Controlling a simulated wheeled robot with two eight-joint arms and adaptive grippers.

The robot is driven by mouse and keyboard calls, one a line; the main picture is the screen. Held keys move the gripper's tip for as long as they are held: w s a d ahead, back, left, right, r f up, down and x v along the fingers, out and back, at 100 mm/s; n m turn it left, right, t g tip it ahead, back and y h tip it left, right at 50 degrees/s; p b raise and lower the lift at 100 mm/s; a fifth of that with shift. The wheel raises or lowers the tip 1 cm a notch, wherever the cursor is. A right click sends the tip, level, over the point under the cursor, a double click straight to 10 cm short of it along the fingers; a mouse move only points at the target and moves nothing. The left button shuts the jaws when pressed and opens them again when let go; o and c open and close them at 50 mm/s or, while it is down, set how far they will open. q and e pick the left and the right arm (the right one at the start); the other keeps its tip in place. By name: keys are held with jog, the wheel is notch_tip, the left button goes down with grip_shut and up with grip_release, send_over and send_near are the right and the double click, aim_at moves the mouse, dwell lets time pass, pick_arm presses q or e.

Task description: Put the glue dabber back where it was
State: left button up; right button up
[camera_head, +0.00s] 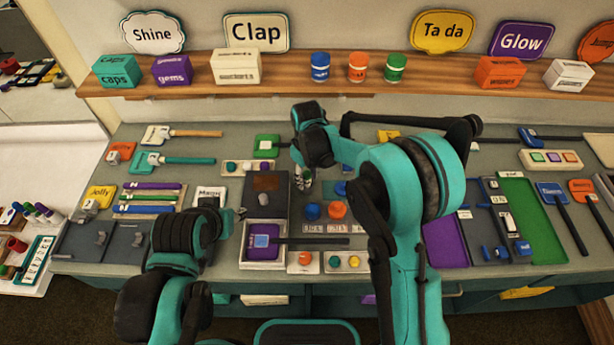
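I cannot pick out the glue dabber for certain at this size. My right gripper (303,180) points down just right of a dark box with a brown top panel (268,184). Its fingers are small and partly hidden by my wrist, so I cannot tell whether they hold something. My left gripper (239,213) is low over the bench, left of the dark box, mostly hidden by my own wrist. A purple tray (263,254) with a blue-headed, dark-handled tool (310,241) lies in front of the box.
Blue (312,211) and orange (337,210) round pieces sit right of the box. A green paddle (267,142) lies behind it. A green tray (540,225) and several paddles are at right. A wooden shelf (300,82) with boxes and jars runs along the wall.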

jog(key=shift+r, duration=0.1)
jog(key=shift+r+p, duration=0.25)
jog(key=shift+p, duration=0.05)
notch_tip(320, 180, up, 11)
jog(key=shift+f+p, duration=0.1)
jog(key=shift+p, duration=1)
jog(key=s+d+r+m+t, duration=0.3)
jog(key=s+d+r+m, duration=0.1)
jog(key=s+d+r, duration=0.55)
jog(key=s+d+f+m+t, duration=0.3)
jog(key=s+d, duration=0.5)
jog(key=s, duration=0.3)
jog(key=shift+d+f+m+t, duration=0.15)
jog(key=shift+f+m+t, duration=0.2)
jog(key=shift+m+t, duration=0.45)
jog(key=shift+s, duration=0.1)
